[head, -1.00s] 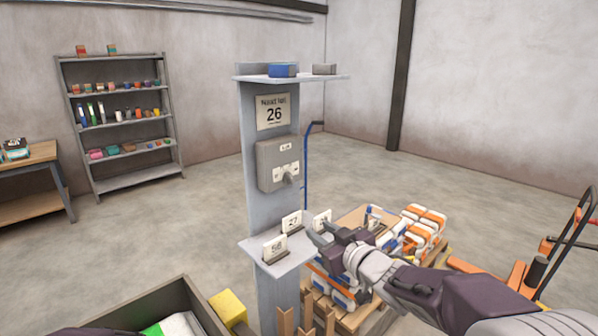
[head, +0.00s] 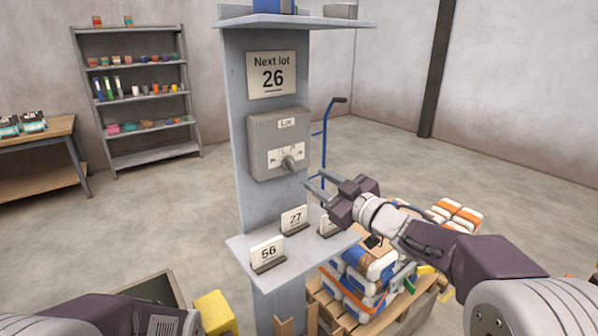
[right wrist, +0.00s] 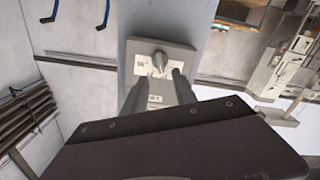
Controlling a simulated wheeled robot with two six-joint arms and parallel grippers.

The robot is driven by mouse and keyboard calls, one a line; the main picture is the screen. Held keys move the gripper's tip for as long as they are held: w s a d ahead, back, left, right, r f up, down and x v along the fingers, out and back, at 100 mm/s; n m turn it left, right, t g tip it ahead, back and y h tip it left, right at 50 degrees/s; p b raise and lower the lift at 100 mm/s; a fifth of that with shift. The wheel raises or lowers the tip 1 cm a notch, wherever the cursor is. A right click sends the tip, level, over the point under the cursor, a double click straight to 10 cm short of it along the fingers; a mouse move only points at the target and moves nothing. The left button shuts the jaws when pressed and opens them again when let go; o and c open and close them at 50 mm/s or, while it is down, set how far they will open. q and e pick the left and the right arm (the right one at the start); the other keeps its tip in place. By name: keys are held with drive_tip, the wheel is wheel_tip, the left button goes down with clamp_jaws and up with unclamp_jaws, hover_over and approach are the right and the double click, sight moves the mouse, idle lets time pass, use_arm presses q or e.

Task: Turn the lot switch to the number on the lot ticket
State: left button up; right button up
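The lot ticket (head: 272,75) reads "Next lot 26" on the grey post. Below it, the lot switch (head: 278,143) is a grey box labelled "Lot", with a grey knob (head: 290,163) on a white plate. The plate's small numbers, and which one the knob points at, are unclear. My right gripper (head: 314,184) is open and empty, just right of and below the knob. In the right wrist view the knob (right wrist: 158,60) appears beyond and between the open fingertips (right wrist: 157,88), apparently apart from them. Only part of my left arm shows; its gripper is out of view.
A small shelf (head: 285,268) under the switch holds number cards, one reading 27 (head: 294,219). A top ledge (head: 300,20) holds a blue object. A pallet of bags (head: 365,280) stands low at right. A blue-handled hand truck (head: 325,140) stands behind the post.

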sight(294, 166)
drive_tip(key=x, duration=0.8)
drive_tip(key=shift+w+a+f, duration=0.1)
drive_tip(key=shift+w, duration=0.25)
drive_tip(key=shift+s, duration=0.1)
clamp_jaws()
